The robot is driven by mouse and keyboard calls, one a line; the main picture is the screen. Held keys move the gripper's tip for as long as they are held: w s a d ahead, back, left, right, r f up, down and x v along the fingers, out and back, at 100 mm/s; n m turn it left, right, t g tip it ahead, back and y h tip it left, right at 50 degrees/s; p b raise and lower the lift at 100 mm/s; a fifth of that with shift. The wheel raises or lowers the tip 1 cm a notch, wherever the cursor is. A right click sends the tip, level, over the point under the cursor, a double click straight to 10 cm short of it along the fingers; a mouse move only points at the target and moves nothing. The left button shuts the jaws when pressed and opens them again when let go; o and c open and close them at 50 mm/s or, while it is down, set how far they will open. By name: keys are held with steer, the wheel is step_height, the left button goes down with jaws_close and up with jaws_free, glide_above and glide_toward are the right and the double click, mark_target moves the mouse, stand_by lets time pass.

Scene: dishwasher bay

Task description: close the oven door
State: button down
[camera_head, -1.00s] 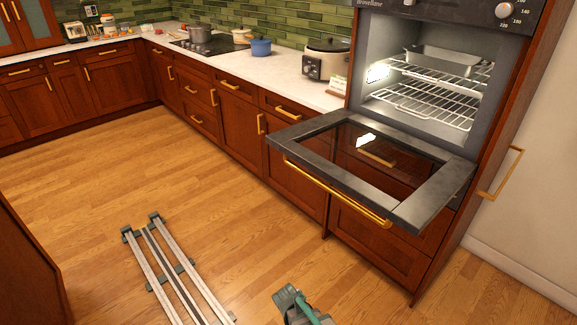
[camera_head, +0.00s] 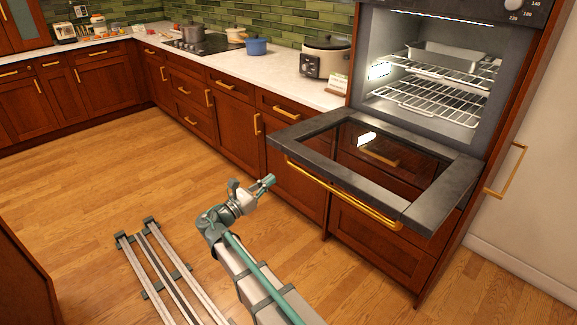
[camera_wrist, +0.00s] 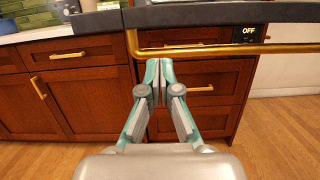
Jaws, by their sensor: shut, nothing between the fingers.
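The oven door (camera_head: 318,127) is folded down, lying about level, with a dark glass pane and a gold handle (camera_head: 345,194) along its front edge. The oven cavity (camera_head: 425,85) is open above it, with wire racks and a metal pan inside. My gripper (camera_head: 270,181) is shut and empty, in front of the door's left end and apart from the handle. In the wrist view my gripper's fingertips (camera_wrist: 158,64) are together, just below the gold handle (camera_wrist: 220,49) in the picture, near its left end; the door edge (camera_wrist: 200,14) shows above.
Wooden drawers (camera_head: 380,240) stand below the door. A white counter (camera_head: 290,88) runs left, with a slow cooker (camera_head: 325,57) and a blue pot (camera_head: 258,46) on it. A tall cabinet handle (camera_head: 508,172) juts out at right. The wooden floor (camera_head: 120,180) in front is clear.

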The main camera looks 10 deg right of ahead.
mark_target(291, 164)
steer(key=x, duration=0.5)
steer(key=p+x, duration=0.1)
steer(key=x, duration=0.4)
steer(key=shift+f, duration=0.25)
steer(key=shift+r, duration=0.1)
